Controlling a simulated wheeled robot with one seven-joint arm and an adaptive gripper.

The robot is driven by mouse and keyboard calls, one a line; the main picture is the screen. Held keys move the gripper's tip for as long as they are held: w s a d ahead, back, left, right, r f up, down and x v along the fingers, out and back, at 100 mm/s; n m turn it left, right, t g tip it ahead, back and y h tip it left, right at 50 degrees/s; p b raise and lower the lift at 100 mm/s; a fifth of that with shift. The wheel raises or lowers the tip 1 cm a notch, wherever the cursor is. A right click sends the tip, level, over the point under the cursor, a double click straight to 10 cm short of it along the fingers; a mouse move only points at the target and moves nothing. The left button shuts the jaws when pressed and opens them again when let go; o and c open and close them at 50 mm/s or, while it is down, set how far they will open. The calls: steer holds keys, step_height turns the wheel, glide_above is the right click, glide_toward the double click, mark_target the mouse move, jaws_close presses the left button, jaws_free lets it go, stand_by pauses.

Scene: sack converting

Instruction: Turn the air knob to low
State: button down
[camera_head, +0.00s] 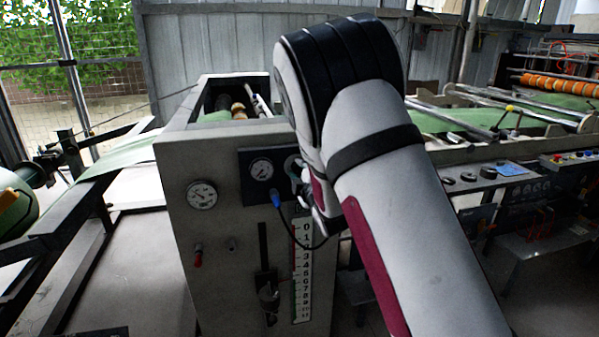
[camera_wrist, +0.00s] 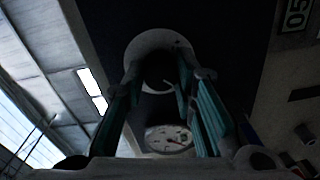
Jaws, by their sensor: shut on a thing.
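The air knob (camera_wrist: 157,66) is a dark round knob on a pale round plate, seen in the wrist view at upper middle. A thin light mark shows on its lower right. My gripper (camera_wrist: 160,80) has its two teal-padded fingers on either side of the knob and is shut on it. In the head view the pale plate (camera_head: 292,165) shows at the right of the black panel (camera_head: 249,190), partly covered by my arm. The knob itself and most of my gripper are hidden there. I cannot read any low marking.
A pressure gauge (camera_head: 262,169) sits beside the knob and also shows in the wrist view (camera_wrist: 168,138). A larger gauge (camera_head: 202,195), a red-tipped lever (camera_head: 198,257), a blue connector with a cable (camera_head: 277,198) and a numbered scale (camera_head: 302,270) are on the cabinet front.

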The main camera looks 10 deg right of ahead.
steer(key=shift+f, duration=0.15)
steer(key=c, duration=1.3)
jaws_free()
steer(key=shift+s, duration=0.1)
steer(key=s, duration=1.2)
steer(key=shift+d+r, duration=0.25)
